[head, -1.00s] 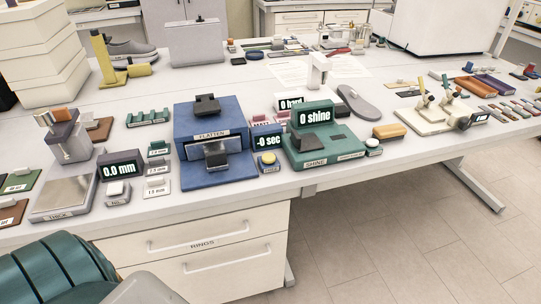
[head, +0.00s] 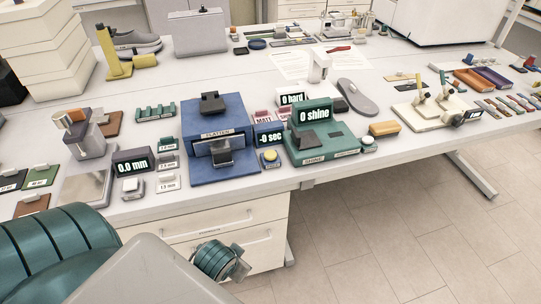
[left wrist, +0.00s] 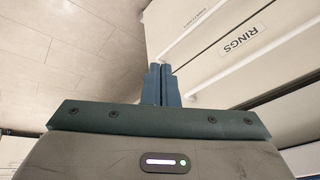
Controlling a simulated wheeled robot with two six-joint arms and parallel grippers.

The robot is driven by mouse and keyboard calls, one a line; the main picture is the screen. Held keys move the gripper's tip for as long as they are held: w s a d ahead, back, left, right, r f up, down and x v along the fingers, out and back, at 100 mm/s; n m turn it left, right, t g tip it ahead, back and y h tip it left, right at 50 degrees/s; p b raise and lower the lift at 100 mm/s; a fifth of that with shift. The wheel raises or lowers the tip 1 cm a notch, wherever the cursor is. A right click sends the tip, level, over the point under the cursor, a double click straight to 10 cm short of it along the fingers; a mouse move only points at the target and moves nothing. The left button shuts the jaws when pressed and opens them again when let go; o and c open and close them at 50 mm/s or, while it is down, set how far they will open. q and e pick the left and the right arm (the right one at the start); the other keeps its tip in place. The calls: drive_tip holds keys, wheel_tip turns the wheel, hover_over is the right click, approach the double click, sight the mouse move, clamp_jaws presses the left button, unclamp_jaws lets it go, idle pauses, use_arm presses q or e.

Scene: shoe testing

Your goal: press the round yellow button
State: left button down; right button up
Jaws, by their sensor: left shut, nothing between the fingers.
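My left arm reaches in at the lower left of the head view, in front of the drawers and apart from the button. My left gripper (left wrist: 161,68) shows in the left wrist view with its two blue fingers together and empty, against the floor and drawer fronts. The button is not in that view. My right gripper is in neither view.
The green SHINE machine (head: 325,147) stands right of the button. A 0.0 mm gauge (head: 133,163) and a small white button (head: 132,187) are to the left. The RINGS drawers (left wrist: 232,43) are below the tabletop. Open floor lies right of them.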

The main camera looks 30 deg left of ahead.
use_arm(q)
drive_tip(key=w+a+r+m+t+y, duration=0.15)
drive_tip(key=w+a+r+t, duration=0.3)
drive_tip(key=w+r, duration=0.5)
drive_tip(key=w+a+r+m+t+y, duration=0.1)
drive_tip(key=w+a+r+t+y, duration=0.2)
drive_tip(key=w+r+t, duration=0.65)
drive_tip(key=w+d+r+m+h, duration=0.2)
drive_tip(key=d+r+m+h, duration=0.3)
drive_tip(key=r+m+h, duration=0.5)
drive_tip(key=w+d+r+m+h, duration=0.2)
drive_tip(key=d+r+m+h, duration=0.45)
drive_tip(key=m, duration=0.55)
drive_tip(key=w+a+f+m+g+y, duration=0.4)
drive_tip(key=a+f+m+g+y, duration=0.2)
drive_tip(key=a+g, duration=0.4)
wheel_tip(320, 180, down, 2)
drive_tip(key=shift+a+f+m+p, duration=0.1)
drive_tip(key=shift+a+m+p, duration=0.25)
drive_tip(key=shift+a+m, duration=0.5)
